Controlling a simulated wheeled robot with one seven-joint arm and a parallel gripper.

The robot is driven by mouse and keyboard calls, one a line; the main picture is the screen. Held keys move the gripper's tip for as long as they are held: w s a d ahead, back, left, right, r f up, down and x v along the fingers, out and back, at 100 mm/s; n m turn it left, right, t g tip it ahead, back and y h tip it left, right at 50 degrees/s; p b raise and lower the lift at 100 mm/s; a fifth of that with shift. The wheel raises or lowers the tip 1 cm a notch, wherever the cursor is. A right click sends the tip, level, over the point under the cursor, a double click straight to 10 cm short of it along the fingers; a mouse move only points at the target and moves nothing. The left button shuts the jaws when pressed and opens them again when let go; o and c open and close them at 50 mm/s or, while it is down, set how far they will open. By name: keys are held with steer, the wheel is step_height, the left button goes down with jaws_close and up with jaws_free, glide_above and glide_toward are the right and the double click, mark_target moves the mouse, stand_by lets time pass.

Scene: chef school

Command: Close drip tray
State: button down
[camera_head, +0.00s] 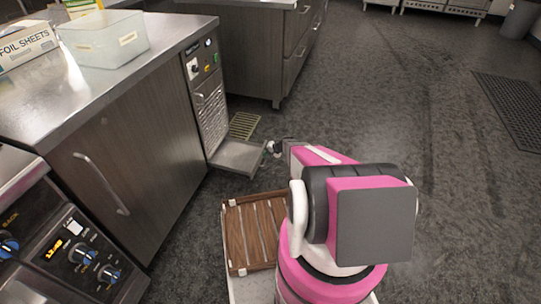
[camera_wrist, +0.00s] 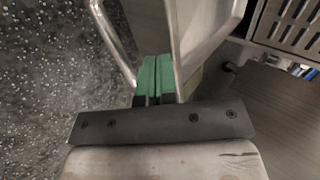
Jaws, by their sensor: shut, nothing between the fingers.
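The drip tray (camera_head: 238,157) is a shallow metal tray sticking out from the bottom of the appliance front (camera_head: 208,100), low above the floor. My gripper (camera_head: 269,147) is at the outer right edge of the tray. In the wrist view, the green fingertips (camera_wrist: 155,78) are pressed together with nothing between them. The tray (camera_wrist: 152,25) with its raised metal rims extends ahead of the fingertips there. I cannot tell whether the fingertips touch the rim.
A metal-topped counter (camera_head: 110,75) with a clear container (camera_head: 104,40) and a foil sheets box (camera_head: 25,45) stands left. A yellowish grate (camera_head: 243,125) lies behind the tray. A second counter (camera_head: 260,45) stands behind. Floor (camera_head: 420,120) to the right is open, with a dark mat (camera_head: 515,105).

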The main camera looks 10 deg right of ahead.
steer(key=shift+w+a, duration=0.1)
steer(key=shift+a, duration=0.05)
glide_above(231, 153)
stand_by(0.7)
stand_by(0.3)
